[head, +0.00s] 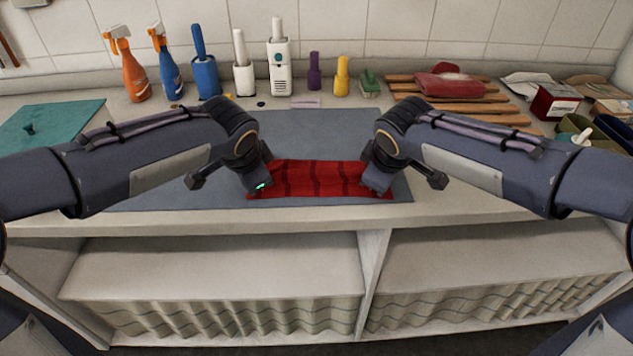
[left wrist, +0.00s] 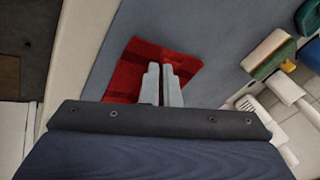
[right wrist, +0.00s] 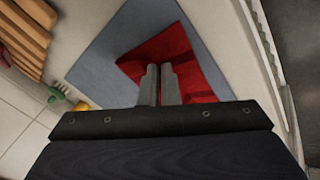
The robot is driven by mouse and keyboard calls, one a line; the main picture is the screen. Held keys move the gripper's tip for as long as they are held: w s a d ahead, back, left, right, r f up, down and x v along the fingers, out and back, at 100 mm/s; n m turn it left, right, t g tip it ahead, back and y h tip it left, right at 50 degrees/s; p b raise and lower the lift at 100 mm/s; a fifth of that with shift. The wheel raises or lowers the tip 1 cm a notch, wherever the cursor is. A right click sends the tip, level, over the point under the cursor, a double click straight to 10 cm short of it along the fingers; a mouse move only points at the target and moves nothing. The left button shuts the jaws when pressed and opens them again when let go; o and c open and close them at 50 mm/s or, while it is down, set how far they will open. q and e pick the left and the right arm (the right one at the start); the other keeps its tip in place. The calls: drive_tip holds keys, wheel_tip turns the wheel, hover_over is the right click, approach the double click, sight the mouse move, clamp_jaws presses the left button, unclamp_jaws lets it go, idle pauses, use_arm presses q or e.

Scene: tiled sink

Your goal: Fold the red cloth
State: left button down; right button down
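The red cloth (head: 318,178) with darker stripes lies on the grey-blue mat (head: 310,135) at the counter's front. It looks like a wide, short strip between my two grippers. My left gripper (head: 258,190) is at its left end and my right gripper (head: 376,188) at its right end, both pointing down. The left wrist view shows the left fingers (left wrist: 161,66) close together over the cloth (left wrist: 125,75). The right wrist view shows the right fingers (right wrist: 160,68) likewise over the cloth (right wrist: 195,65). A narrow gap shows between each pair; whether cloth is pinched there is unclear.
A wooden rack (head: 400,92) with a red folded item is behind right. A teal board (head: 60,120) lies left.

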use_arm(q)
drive_tip(key=shift+a, duration=0.25)
use_arm(e)
drive_tip(key=shift+d, duration=0.3)
use_arm(q)
drive_tip(key=c, duration=1.3)
unclamp_jaws()
drive_tip(key=shift+d, duration=0.15)
drive_tip(key=shift+c, duration=0.2)
use_arm(e)
drive_tip(key=c, duration=1.3)
unclamp_jaws()
drive_tip(key=shift+a, duration=0.15)
drive_tip(key=shift+c, duration=0.2)
use_arm(q)
drive_tip(key=shift+s+d, duration=0.1)
use_arm(e)
drive_tip(key=shift+s+a, duration=0.1)
